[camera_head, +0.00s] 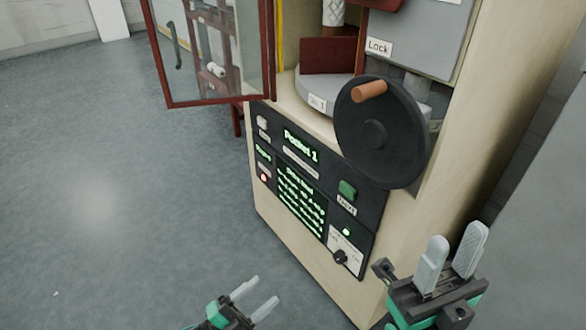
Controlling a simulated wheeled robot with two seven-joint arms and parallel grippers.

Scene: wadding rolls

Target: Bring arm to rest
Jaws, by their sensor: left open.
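My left gripper (262,293) shows at the bottom of the head view, left of the machine's lower front. Its two pale fingers are apart and empty, over the grey floor. My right gripper (457,240) is at the lower right, in front of the machine's right side. Its fingers point up, with a gap between them and nothing held. Most of both arms is out of the picture.
A beige machine cabinet (460,110) fills the centre right. It carries a black handwheel (375,135) with an orange knob, a control panel (310,185) and an open glazed door (215,50). Floor (110,200) on the left is clear.

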